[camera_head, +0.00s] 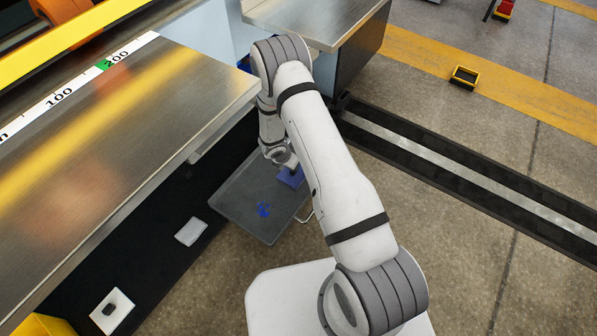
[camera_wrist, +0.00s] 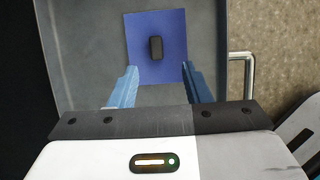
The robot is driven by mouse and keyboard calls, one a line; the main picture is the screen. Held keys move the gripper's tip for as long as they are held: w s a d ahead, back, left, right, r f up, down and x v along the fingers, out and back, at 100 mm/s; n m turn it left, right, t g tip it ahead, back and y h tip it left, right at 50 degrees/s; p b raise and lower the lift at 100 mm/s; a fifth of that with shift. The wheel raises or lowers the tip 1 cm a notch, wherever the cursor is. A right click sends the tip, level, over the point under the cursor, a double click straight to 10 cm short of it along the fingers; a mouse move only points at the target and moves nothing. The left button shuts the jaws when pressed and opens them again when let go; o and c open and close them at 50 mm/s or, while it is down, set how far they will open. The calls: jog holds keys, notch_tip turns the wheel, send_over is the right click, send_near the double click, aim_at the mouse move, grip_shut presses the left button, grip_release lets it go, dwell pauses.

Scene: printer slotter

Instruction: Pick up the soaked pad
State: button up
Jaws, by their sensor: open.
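The soaked pad is a flat blue square (camera_wrist: 172,68) with a small dark block, like a grip, at its middle. It lies in a grey tray (camera_wrist: 85,60) and also shows in the head view (camera_head: 290,178), partly hidden by my arm. My gripper (camera_wrist: 158,72) is open, its two blue fingers apart on either side of the dark block. The fingertips appear over the near part of the pad. I cannot tell their height above it, and nothing is between them but the view of the pad.
The tray (camera_head: 240,205) has a blue stain (camera_head: 264,210) on its floor and a metal handle (camera_wrist: 248,75) on its right. A metal-topped machine bed (camera_head: 150,110) overhangs at the left. A white pad (camera_head: 111,311) with a dark block sits lower left.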

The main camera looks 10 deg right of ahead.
aim_at(292, 179)
jog(key=b+x, duration=0.1)
jog(key=x, duration=0.3)
jog(key=b+x, duration=0.2)
jog(key=x, duration=0.1)
jog(key=shift+w+f, duration=0.35)
jog(key=shift+c, duration=0.5)
grip_shut()
